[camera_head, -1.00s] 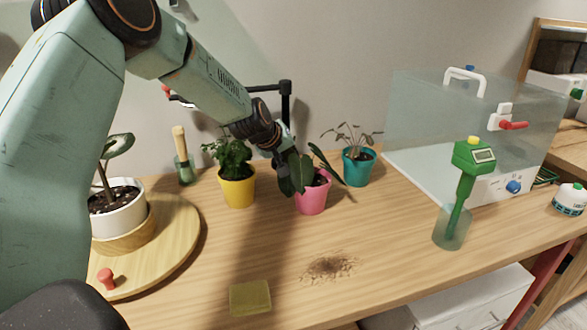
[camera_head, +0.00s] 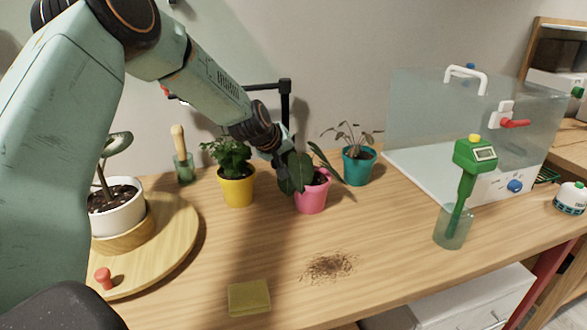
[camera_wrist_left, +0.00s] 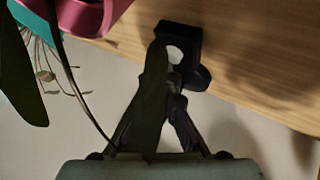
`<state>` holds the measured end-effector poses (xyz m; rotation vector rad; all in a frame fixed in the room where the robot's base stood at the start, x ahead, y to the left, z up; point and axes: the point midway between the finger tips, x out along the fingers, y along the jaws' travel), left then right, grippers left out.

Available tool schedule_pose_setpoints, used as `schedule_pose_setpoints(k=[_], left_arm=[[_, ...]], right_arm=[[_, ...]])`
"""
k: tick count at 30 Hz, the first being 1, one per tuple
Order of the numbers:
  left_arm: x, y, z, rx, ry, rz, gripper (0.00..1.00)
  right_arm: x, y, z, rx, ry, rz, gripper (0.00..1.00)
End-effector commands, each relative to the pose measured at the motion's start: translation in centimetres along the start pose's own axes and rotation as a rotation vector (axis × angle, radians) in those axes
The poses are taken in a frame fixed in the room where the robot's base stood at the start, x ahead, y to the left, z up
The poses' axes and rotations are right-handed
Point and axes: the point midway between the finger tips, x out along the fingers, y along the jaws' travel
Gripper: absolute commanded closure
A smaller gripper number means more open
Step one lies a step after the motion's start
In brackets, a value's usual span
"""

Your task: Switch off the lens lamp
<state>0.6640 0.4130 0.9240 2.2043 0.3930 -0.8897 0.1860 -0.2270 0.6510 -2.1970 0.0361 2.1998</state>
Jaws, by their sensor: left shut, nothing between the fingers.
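The lens lamp's black post (camera_head: 286,105) stands at the back of the bench, its arm running left behind my left arm. Its head is mostly hidden there. In the left wrist view a black block with a pale round middle (camera_wrist_left: 178,35) sits at the bench's back edge; it looks like the lamp's base. My left gripper (camera_head: 281,163) is low by the post, partly behind the leaves of the pink-potted plant (camera_head: 312,195). It is shut and empty. In the left wrist view the fingers (camera_wrist_left: 176,88) are close to the block, partly covered by a dark leaf; contact is unclear.
A yellow pot (camera_head: 237,190) and a teal pot (camera_head: 358,170) flank the pink one. A wooden turntable (camera_head: 180,245) with a white pot (camera_head: 118,215) is left. A clear case (camera_head: 420,115) and green meter (camera_head: 470,165) are right. Spilled soil (camera_head: 330,266) and a sponge (camera_head: 249,298) lie in front.

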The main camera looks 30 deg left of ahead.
Motion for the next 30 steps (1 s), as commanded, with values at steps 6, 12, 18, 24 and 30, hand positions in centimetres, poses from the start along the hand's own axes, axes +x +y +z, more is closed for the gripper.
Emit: schedule_pose_setpoints(k=[6, 12, 18, 24, 30], left_arm=[[0.04, -0.02, 0.01, 0.0, 0.001, 0.0, 1.0], [0.2, -0.13, 0.12, 0.0, 0.001, 0.0, 1.0], [0.35, -0.24, 0.23, 0.0, 0.001, 0.0, 1.0], [0.49, -0.34, 0.34, 0.0, 0.0, 0.0, 1.0], [0.63, -0.45, 0.45, 0.0, 0.0, 0.0, 1.0]], right_arm=[[0.08, 0.0, 0.01, 0.0, 0.0, 0.0, 1.0], [0.3, 0.0, 0.01, 0.0, 0.0, 0.0, 1.0], [0.5, 0.0, 0.0, 0.0, 0.0, 0.0, 1.0], [0.71, 0.0, 0.01, 0.0, 0.0, 0.0, 1.0], [0.91, 0.01, 0.0, 0.0, 0.0, 0.0, 1.0]])
